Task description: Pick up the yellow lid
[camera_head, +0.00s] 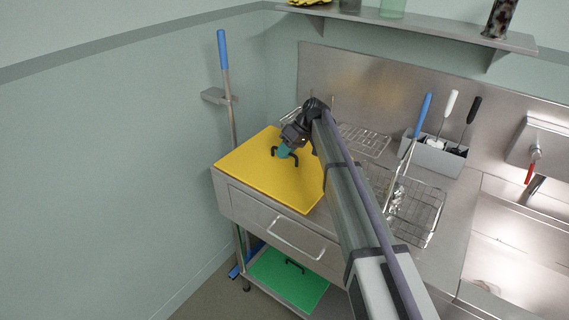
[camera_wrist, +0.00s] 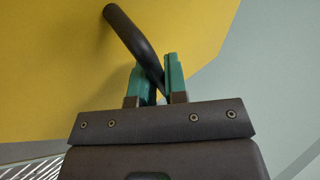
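The yellow lid (camera_head: 262,178) is a flat square panel lying on the left end of the steel counter. Its black bar handle (camera_head: 274,155) stands up near its middle. My gripper (camera_head: 285,153) is at this handle, reaching in from the right. In the wrist view the handle (camera_wrist: 128,32) runs between the two teal fingers of my gripper (camera_wrist: 159,75). The fingers are close together, with the handle filling the gap. The yellow lid (camera_wrist: 60,70) fills the upper left behind them. The far end of the handle is hidden by the fingers.
A green lid (camera_head: 290,280) lies on the lower shelf. A blue-handled tool (camera_head: 224,70) stands by the left wall. Wire baskets (camera_head: 425,215) and a grey box of brushes (camera_head: 433,155) are to the right. A wall shelf (camera_head: 420,28) hangs above.

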